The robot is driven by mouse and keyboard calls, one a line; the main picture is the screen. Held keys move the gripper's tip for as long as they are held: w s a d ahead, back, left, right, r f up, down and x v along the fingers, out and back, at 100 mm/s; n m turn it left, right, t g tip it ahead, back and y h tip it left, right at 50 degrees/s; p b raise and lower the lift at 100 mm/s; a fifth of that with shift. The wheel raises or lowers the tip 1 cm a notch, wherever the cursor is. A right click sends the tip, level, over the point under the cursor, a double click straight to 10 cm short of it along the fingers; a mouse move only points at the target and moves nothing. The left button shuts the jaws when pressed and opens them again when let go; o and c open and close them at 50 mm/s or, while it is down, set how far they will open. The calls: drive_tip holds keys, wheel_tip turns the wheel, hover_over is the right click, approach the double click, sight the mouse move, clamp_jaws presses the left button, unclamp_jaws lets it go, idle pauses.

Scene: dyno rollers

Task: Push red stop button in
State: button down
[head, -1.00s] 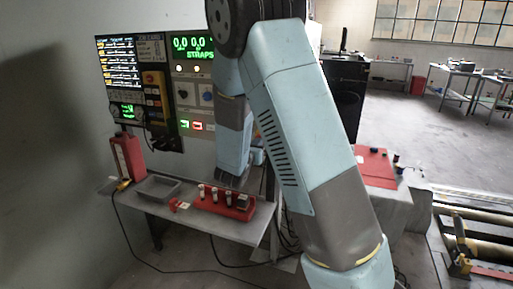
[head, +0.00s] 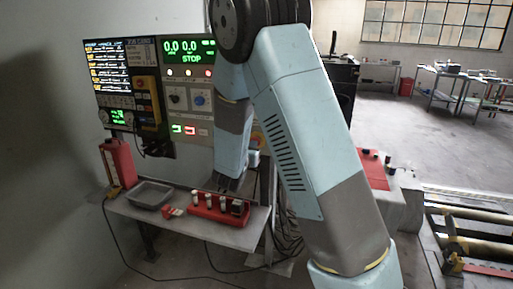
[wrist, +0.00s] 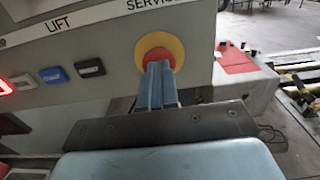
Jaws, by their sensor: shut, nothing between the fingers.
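The red stop button (wrist: 155,56) with its round yellow surround (wrist: 172,44) is on the grey panel face in the wrist view, beside the word SERVICE. My gripper (wrist: 158,68) is shut and empty. Its fingertips overlap the middle of the button and appear to be at or against its face; how far the button is pressed in cannot be told. The panel's green display (head: 189,50) reads 0.0, 0.0 and STOP.
Blue (wrist: 53,75) and black (wrist: 90,68) buttons sit left of the stop button. A shelf (head: 255,228) below the panel holds a grey tray (head: 150,194) and a red rack (head: 218,212). Rollers (head: 485,250) lie at right, and a red-topped cabinet (head: 373,170) stands behind my arm.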

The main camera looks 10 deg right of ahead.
drive_tip(key=shift+w+d+r, duration=0.2)
drive_tip(key=shift+d, duration=0.05)
drive_tip(key=v, duration=1.4)
drive_tip(key=shift+a+f, duration=0.35)
drive_tip(key=shift+s, duration=0.15)
drive_tip(key=shift+d, duration=0.1)
